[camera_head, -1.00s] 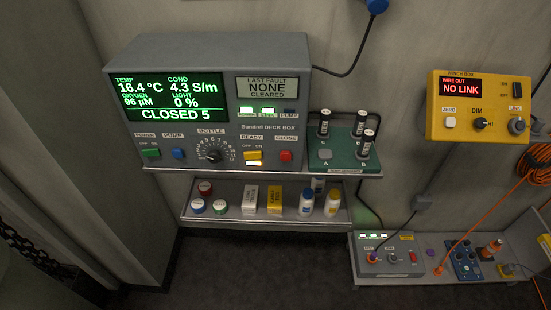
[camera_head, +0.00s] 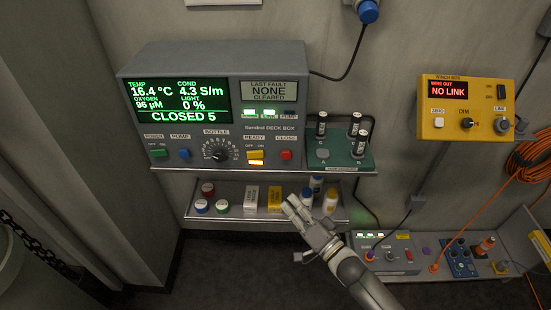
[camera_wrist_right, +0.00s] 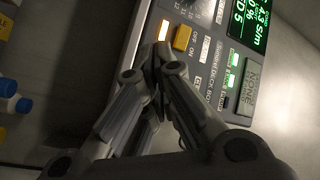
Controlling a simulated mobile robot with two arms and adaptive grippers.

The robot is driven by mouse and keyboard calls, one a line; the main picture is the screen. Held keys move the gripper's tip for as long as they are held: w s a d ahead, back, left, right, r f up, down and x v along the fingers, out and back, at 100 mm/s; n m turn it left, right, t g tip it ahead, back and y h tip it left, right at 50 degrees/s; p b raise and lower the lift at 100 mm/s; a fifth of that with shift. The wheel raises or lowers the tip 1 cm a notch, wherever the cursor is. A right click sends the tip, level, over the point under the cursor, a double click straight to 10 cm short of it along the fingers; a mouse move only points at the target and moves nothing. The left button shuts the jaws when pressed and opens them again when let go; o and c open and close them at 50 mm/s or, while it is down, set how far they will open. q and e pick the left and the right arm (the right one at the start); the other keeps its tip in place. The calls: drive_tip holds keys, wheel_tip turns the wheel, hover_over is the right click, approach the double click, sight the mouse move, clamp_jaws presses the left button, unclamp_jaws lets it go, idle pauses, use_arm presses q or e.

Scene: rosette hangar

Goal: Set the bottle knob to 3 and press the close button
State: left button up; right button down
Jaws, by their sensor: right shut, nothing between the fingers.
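The grey deck box carries the black bottle knob (camera_head: 219,150) on its lower front panel, with a ring of numbers round it. The red close button (camera_head: 286,155) is at the panel's lower right. The display (camera_head: 178,104) reads "CLOSED 5". My right gripper (camera_head: 290,205) is shut and empty, below the box and in front of the lower shelf. In the right wrist view its closed fingers (camera_wrist_right: 152,50) point toward the lit yellow ready switch (camera_wrist_right: 182,38). The knob is mostly out of that view. My left gripper is not in view.
The lower shelf (camera_head: 240,212) holds jars, small boxes and bottles. A green rack (camera_head: 340,153) with several upright black cylinders stands right of the box. A yellow winch box (camera_head: 465,108) hangs further right, above a low shelf with other devices.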

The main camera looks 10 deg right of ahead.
sight(286, 155)
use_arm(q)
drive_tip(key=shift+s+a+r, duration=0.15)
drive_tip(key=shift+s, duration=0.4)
use_arm(e)
wheel_tip(286, 155, up, 6)
drive_tip(key=a+y, duration=0.2)
drive_tip(key=shift+s+a+f, duration=0.15)
drive_tip(key=shift+a+f, duration=0.1)
drive_tip(key=shift+a, duration=0.05)
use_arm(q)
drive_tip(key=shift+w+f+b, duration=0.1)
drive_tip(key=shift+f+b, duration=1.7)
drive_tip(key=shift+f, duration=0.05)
use_arm(e)
drive_tip(key=w+d, duration=0.2)
drive_tip(key=w, duration=0.6)
drive_tip(key=shift+w+d, duration=0.2)
drive_tip(key=shift+w, duration=0.05)
drive_tip(key=shift+w, duration=0.15)
drive_tip(key=shift+w, duration=0.25)
